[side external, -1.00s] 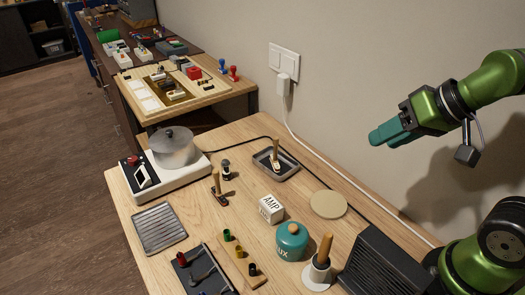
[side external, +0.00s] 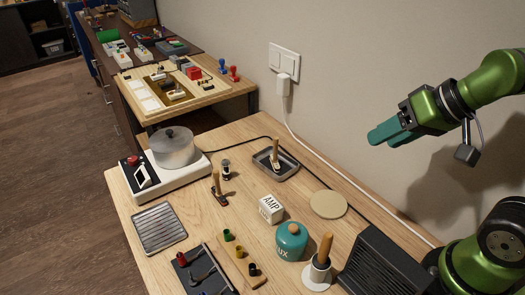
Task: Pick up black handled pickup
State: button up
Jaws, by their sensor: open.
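A small upright piece (side external: 226,169) with a dark handle stands on the wooden table in the side external view, right of the white hotplate; it looks like the black-handled pickup, but it is too small to be sure. A wooden-handled piece with a dark base (side external: 217,188) stands just in front of it. Another wooden-handled piece with a pale base (side external: 276,158) stands in a grey metal tray (side external: 288,171). My gripper (side external: 374,138) with teal fingers is open and empty, high above the table's right side, far from these pieces.
A hotplate with a pot (side external: 173,148), a ribbed metal tray (side external: 158,228), an AMP box (side external: 271,208), a teal jar (side external: 291,241), a wooden-handled brush in a white holder (side external: 318,268) and a dark amplifier (side external: 384,268) crowd the table. A beige disc (side external: 328,204) lies near the wall.

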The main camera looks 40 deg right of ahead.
jog(key=n+g+h, duration=0.2)
jog(key=n+g, duration=0.2)
jog(key=g, duration=0.3)
send_near(216, 172)
notch_tip(216, 172, down, 9)
jog(key=shift+w+f, duration=0.1)
jog(key=shift+f, duration=0.05)
jog(key=shift+w+f, duration=0.2)
jog(key=shift+f, duration=2.9)
